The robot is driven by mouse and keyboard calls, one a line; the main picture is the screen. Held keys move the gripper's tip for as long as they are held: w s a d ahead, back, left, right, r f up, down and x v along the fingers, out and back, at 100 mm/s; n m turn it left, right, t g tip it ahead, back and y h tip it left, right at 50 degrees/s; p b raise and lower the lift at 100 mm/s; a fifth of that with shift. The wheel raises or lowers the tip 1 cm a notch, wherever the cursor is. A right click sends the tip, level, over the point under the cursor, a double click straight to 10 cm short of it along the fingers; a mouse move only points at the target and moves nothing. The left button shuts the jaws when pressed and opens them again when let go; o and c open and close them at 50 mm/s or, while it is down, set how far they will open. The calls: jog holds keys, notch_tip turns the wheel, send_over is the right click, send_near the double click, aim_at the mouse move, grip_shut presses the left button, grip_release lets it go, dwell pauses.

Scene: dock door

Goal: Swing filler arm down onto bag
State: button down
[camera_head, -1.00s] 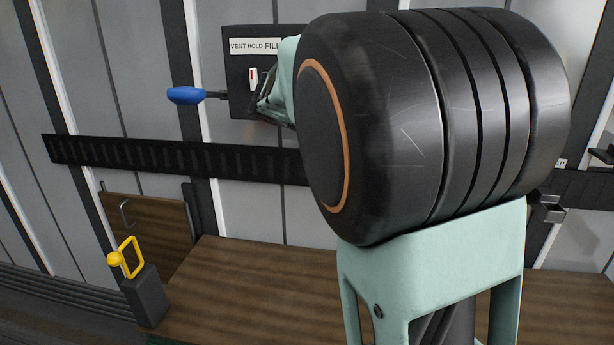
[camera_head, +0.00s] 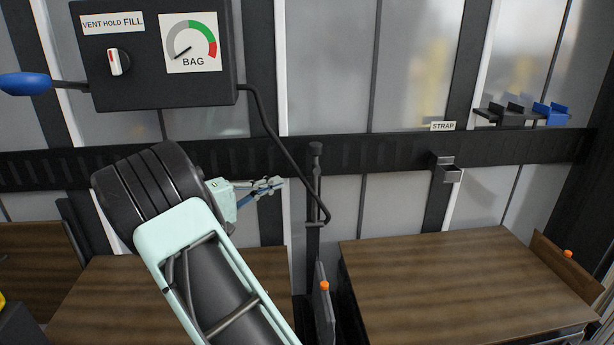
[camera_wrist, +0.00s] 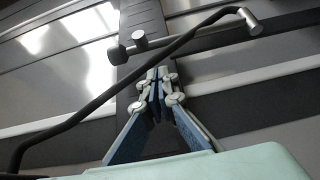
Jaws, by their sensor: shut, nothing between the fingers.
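The dark filler arm (camera_head: 314,185) stands upright in front of the black wall rail, with a black hose (camera_head: 275,130) joined near its lower part. In the wrist view the filler arm (camera_wrist: 146,42) is a grey bar beyond my fingertips. A flat grey bag (camera_head: 322,310) with an orange cap (camera_head: 324,286) stands on edge in the gap between the wooden crates, below the arm. My gripper (camera_head: 280,184) is shut and empty, left of the filler arm and apart from it in the head view. It also shows shut in the wrist view (camera_wrist: 158,78).
A control box (camera_head: 150,85) with selector knob (camera_head: 118,62), bag gauge (camera_head: 190,44) and blue handle (camera_head: 25,84) hangs upper left. Wooden crates (camera_head: 465,280) stand either side of the gap. A strap bracket (camera_head: 445,168) and shelf holders (camera_head: 520,114) are at right.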

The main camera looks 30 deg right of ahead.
aim_at(304, 174)
dwell(0.3)
jog(key=d, duration=1)
jog(key=shift+w+b, duration=0.3)
jog(key=shift+w, duration=0.1)
jog(key=shift+a, duration=0.1)
